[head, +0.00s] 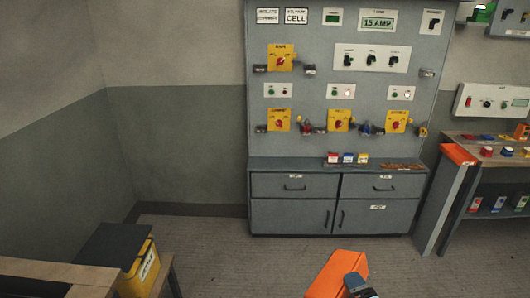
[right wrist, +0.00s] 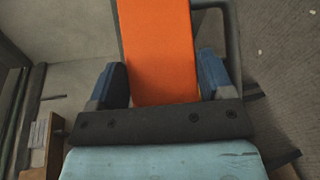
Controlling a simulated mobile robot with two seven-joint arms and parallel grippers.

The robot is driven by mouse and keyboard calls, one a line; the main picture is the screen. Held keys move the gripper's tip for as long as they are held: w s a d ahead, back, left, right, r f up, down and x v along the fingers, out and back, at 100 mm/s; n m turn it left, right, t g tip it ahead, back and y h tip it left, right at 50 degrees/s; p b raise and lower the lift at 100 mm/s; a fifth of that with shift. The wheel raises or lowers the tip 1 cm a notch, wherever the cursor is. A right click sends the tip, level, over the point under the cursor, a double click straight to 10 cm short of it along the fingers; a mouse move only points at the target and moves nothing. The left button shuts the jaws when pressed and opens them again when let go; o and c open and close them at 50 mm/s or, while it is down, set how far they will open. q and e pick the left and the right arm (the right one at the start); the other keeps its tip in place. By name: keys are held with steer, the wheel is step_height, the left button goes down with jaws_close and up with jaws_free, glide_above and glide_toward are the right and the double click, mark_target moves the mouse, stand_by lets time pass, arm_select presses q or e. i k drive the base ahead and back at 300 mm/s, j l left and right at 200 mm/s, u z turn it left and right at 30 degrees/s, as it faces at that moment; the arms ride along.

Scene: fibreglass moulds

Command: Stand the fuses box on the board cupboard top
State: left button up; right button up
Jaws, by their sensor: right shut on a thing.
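An orange box (head: 336,274), with no readable label in view, is in my right gripper (head: 352,284) at the bottom of the head view. In the right wrist view the orange box (right wrist: 158,50) stands out between the two blue fingers of the gripper (right wrist: 163,85), which are shut on its sides. The board cupboard (head: 293,218) is grey, with drawers and doors, and stands beyond the box at the foot of the panel. Its top (head: 290,164) lies behind the held box and apart from it. My left gripper is not in view.
Small red, blue and yellow boxes (head: 348,158) and a brown patch (head: 402,167) are on the cupboard top; its left part is clear. Floor between is open.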

mark_target(280, 166)
steer(key=i, duration=0.9)
steer(key=i+u, duration=0.1)
steer(key=i, duration=0.8)
steer(key=i+l, duration=0.15)
steer(key=i, duration=0.75)
steer(key=i+u, duration=0.15)
steer(key=i, duration=0.8)
steer(key=l, duration=0.1)
